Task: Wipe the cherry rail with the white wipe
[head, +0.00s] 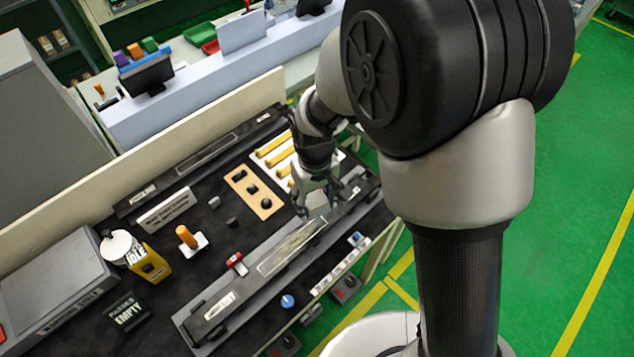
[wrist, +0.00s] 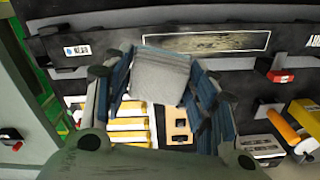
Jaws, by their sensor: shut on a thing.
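My gripper (head: 318,204) is shut on the white wipe (wrist: 160,72), a pale grey-white pad between the fingers in the wrist view. In the head view the wipe (head: 316,199) is partly hidden by the fingers. A long dark rail (head: 208,315) with a dull, streaked panel (head: 292,247) runs along the front of the bench. The gripper is over its right part; I cannot tell whether the wipe touches it. The panel also shows above the wipe in the wrist view (wrist: 205,42).
A red clip (head: 236,262) sits beside the front rail. A second rail (head: 206,152) lies at the back. A wooden block with holes (head: 253,192), yellow bars (head: 273,145), an orange-handled tool (head: 187,237) and a yellow container (head: 150,265) stand on the bench.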

